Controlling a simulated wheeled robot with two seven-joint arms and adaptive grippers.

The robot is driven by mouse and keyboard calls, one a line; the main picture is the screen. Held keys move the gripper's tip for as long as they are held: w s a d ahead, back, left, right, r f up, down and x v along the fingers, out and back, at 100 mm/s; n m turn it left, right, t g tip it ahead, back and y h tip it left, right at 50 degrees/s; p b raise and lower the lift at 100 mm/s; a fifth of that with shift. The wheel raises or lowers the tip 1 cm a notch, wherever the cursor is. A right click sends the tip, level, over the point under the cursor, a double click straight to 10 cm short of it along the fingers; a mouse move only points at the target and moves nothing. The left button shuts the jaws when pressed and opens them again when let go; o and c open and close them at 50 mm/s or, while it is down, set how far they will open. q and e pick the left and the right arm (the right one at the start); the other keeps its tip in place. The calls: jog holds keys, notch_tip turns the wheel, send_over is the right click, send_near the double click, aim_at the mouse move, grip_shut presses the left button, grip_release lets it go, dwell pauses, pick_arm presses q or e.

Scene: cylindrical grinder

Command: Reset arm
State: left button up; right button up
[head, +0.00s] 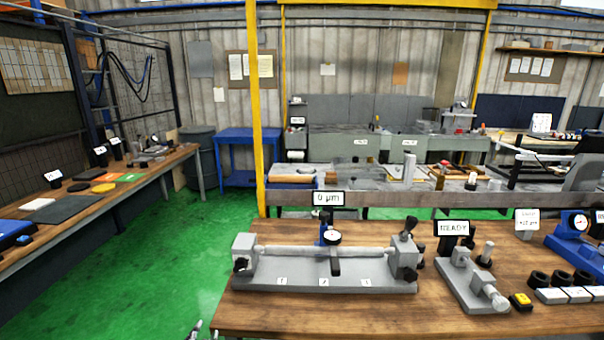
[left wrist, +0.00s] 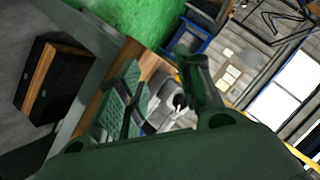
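My left gripper (left wrist: 165,95) shows in the left wrist view with its two dark green fingers spread apart. No object shows held between them, though the gap is partly blurred. In the head view only small tips of what looks like this gripper (head: 204,332) show at the bottom edge, left of the workbench (head: 300,318). My right gripper is in neither view. On the bench stands a grey fixture (head: 330,272) with a horizontal bar, a dial gauge (head: 333,238) and a "0 µm" sign (head: 328,198).
A smaller grey fixture (head: 468,280) stands right of it, behind a yellow-topped button (head: 520,302), with a "READY" sign (head: 453,228). A blue gauge stand (head: 572,238) is at far right. A yellow post (head: 256,120) rises behind the bench. Green floor (head: 165,265) lies clear to the left.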

pick_arm(q)
jog(key=s+d+f+n+g+h, duration=0.2)
jog(key=s+g, duration=0.3)
jog(key=s, duration=0.5)
jog(key=s+d+f+n+g+h, duration=0.2)
jog(key=s+d+f+g, duration=0.15)
jog(key=s, duration=0.65)
notch_tip(320, 180, down, 32)
jog(key=s+a+g, duration=0.2)
jog(key=s, duration=0.1)
jog(key=s+a+f, duration=0.3)
jog(key=s+f, duration=0.6)
jog(key=s, duration=0.1)
jog(key=s+a+f, duration=0.2)
jog(key=s+f, duration=0.8)
jog(key=s, duration=0.1)
jog(key=shift+s+a+f+m+g+y, duration=0.15)
jog(key=shift+a+f+m+g+y, duration=0.05)
jog(key=shift+a+m+g+y, duration=0.25)
dwell(1.8)
